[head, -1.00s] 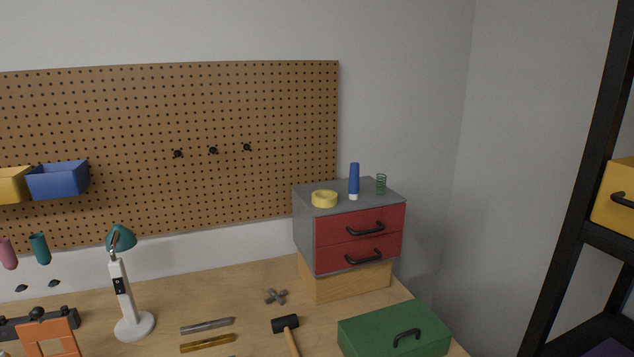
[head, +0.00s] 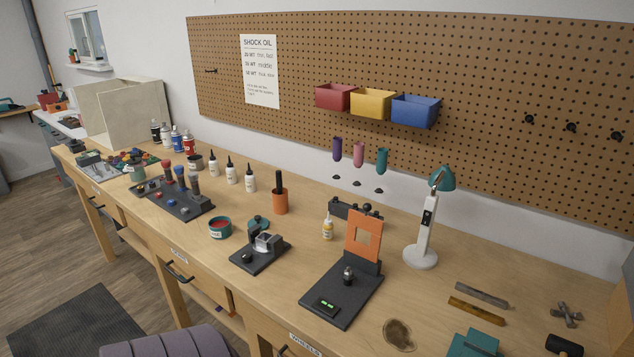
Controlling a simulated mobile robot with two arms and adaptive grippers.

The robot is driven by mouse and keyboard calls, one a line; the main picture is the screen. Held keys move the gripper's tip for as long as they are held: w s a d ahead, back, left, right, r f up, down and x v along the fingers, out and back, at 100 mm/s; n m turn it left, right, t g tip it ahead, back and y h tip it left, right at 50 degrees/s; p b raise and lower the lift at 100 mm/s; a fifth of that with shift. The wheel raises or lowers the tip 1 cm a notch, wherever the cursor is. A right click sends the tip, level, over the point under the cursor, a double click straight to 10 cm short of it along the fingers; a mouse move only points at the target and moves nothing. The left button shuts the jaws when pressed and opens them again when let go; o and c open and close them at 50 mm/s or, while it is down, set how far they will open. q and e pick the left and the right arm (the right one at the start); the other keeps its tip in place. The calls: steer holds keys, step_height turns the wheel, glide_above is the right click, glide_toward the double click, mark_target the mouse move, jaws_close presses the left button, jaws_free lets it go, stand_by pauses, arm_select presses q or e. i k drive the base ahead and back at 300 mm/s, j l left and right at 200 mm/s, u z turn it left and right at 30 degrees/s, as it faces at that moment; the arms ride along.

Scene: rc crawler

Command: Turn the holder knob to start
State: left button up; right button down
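No part is labelled as the holder. I cannot tell which of the two is the holder knob. Neither of my grippers is in view.
The workbench (head: 300,206) also carries a white lamp (head: 424,232), an orange cup (head: 280,201), white bottles (head: 231,171) and a black rack of tools (head: 176,202). Bins (head: 371,104) hang on the pegboard (head: 500,80). A grey-purple seat (head: 165,341) stands at the bench's front.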

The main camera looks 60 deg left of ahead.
mark_target(247, 256)
steer(key=u, duration=2.1)
